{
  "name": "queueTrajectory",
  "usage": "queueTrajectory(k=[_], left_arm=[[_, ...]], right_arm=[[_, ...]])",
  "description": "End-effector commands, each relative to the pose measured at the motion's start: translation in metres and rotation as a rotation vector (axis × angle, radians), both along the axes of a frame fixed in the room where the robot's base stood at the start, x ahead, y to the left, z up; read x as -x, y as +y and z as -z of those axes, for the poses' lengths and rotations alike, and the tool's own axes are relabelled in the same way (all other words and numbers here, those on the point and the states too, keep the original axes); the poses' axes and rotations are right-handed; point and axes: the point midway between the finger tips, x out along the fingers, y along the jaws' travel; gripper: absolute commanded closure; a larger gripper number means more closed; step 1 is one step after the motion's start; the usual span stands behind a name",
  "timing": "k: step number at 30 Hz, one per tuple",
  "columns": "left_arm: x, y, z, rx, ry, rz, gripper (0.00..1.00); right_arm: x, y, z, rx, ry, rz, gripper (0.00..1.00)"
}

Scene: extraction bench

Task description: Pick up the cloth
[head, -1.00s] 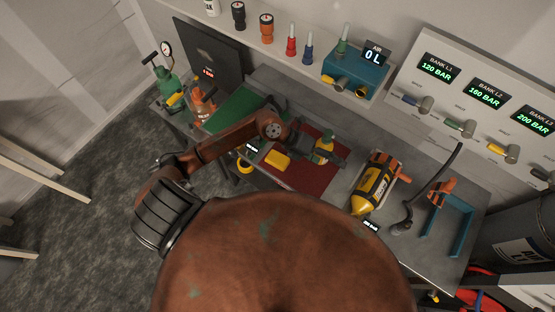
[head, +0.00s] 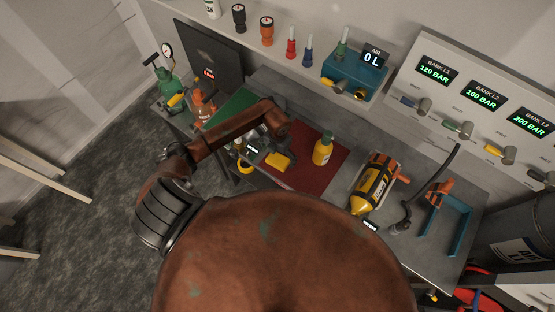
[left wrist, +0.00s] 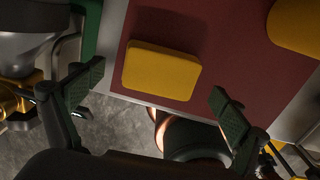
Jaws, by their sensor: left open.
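The cloth is a flat yellow pad with rounded corners. It lies on the dark red mat (head: 318,177) near the front edge of the bench in the head view (head: 278,161), and it also shows in the left wrist view (left wrist: 161,71). My left gripper (head: 281,148) is beside and above it in the head view. In the left wrist view my left gripper (left wrist: 157,84) is open and empty, with its fingers apart on either side of the cloth. My right gripper is not in view.
A yellow bottle with a green cap (head: 323,150) stands on the mat, right of the cloth. A yellow-black cylinder (head: 373,186) lies further right. A green mat (head: 232,106) is at the left. A teal box (head: 355,76) is behind. Bare mat lies between cloth and bottle.

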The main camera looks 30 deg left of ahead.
Motion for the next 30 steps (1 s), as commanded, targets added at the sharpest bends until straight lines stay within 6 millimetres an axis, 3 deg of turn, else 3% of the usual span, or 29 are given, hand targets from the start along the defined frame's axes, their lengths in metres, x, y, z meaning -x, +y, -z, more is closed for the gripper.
queueTrajectory(k=[4, 11, 30], left_arm=[[0.0006, 0.0008, 0.0129, 0.0, 0.001, -0.001, 0.07], [0.0003, 0.0008, 0.0144, -0.001, 0.0, 0.0, 0.07], [0.0002, 0.0007, 0.0141, -0.001, -0.001, 0.0, 0.51]], right_arm=[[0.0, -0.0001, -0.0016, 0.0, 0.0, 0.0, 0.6], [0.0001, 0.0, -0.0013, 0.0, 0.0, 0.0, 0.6], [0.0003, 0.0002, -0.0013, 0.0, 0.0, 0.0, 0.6]])
